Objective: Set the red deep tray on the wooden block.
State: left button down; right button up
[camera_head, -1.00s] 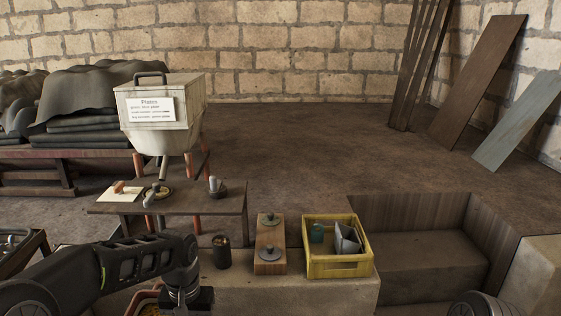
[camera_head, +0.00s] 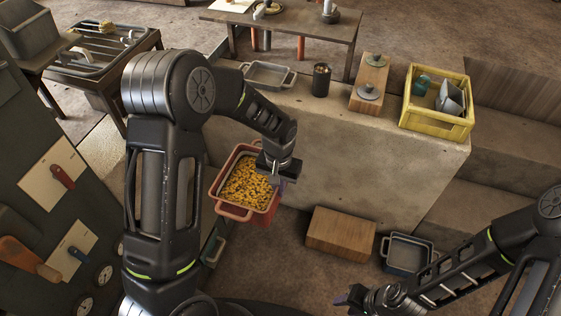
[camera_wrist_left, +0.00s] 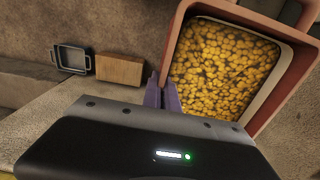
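The red deep tray (camera_head: 223,176) is full of yellow pieces and has a handle at each end. It also fills the upper right of the left wrist view (camera_wrist_left: 299,62). My left gripper (camera_head: 275,181) is at the tray's right side, its purple fingertips (camera_wrist_left: 163,93) closed on the rim. The tray appears to hang above the floor. The wooden block (camera_head: 340,234) lies to the right of the tray, with its top clear; it also shows in the left wrist view (camera_wrist_left: 120,69). My right gripper (camera_head: 352,297) is low at the bottom right, its fingers partly hidden.
A grey tray (camera_head: 405,253) stands on the floor right of the block. Behind is a stone ledge (camera_head: 330,140) carrying a metal tray (camera_head: 268,76), a dark cup (camera_head: 321,80), a wooden board with weights (camera_head: 369,82) and a yellow crate (camera_head: 435,128).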

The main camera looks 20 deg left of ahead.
aim_at(342, 229)
jog(key=i+l+z, duration=0.2)
jog(key=l+z, duration=0.25)
jog(key=i+l+z, duration=0.25)
jog(key=z, duration=0.2)
jog(key=i+l+z, duration=0.2)
jog(key=z, duration=0.25)
jog(key=i+l+z, duration=0.1)
jog(key=i+z, duration=0.45)
jog(key=i, duration=0.65)
jog(key=i+l+u, duration=0.1)
jog(key=i+u, duration=0.25)
jog(key=i+l+u, duration=0.3)
jog(key=i, duration=0.15)
jog(key=i+l+u, duration=0.15)
jog(key=i+u, duration=0.2)
